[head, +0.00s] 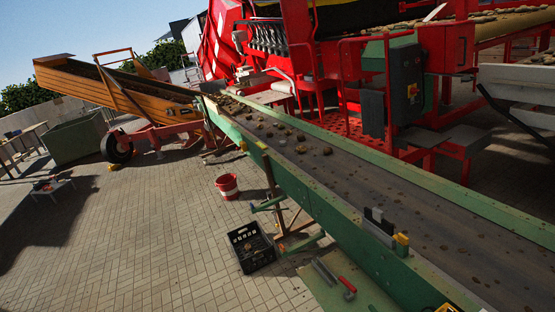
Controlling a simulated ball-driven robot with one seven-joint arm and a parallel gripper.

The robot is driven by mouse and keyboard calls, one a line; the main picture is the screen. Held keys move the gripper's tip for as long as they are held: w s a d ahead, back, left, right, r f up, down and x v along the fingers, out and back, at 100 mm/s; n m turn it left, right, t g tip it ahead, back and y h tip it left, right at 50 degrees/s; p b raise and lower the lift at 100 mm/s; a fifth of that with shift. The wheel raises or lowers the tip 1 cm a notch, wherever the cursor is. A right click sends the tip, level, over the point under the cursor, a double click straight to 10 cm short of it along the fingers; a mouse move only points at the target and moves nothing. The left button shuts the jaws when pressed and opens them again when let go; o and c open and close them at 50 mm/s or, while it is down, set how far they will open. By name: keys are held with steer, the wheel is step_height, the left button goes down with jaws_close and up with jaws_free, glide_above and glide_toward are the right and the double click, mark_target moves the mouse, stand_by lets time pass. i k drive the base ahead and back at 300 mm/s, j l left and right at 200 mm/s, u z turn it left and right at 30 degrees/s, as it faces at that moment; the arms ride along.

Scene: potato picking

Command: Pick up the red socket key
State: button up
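A small red-handled tool with a grey end (348,285), which looks like the red socket key, lies near the bottom centre of the head view. It is on a flat green surface (318,290) below the near side of the green conveyor. A longer grey bar-like piece (325,272) lies just left of it, roughly parallel. The tool is small in the picture, so its exact shape is hard to tell. I see nothing holding it.
The long conveyor (440,225) carries scattered potatoes, with a grey block (379,226) and a yellow-green item (402,244) at its near edge. A black crate (252,247) and a red bucket (227,186) stand on the paving. The paving at the lower left is clear.

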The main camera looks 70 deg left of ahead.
mark_target(348, 296)
steer(key=u, duration=2)
steer(key=z, duration=2.15)
steer(key=u, duration=1.5)
steer(key=i+j+z, duration=0.1)
steer(key=i+j, duration=0.25)
steer(key=i, duration=0.15)
steer(key=i+j, duration=0.35)
steer(key=i, duration=0.15)
steer(key=l+z, duration=0.05)
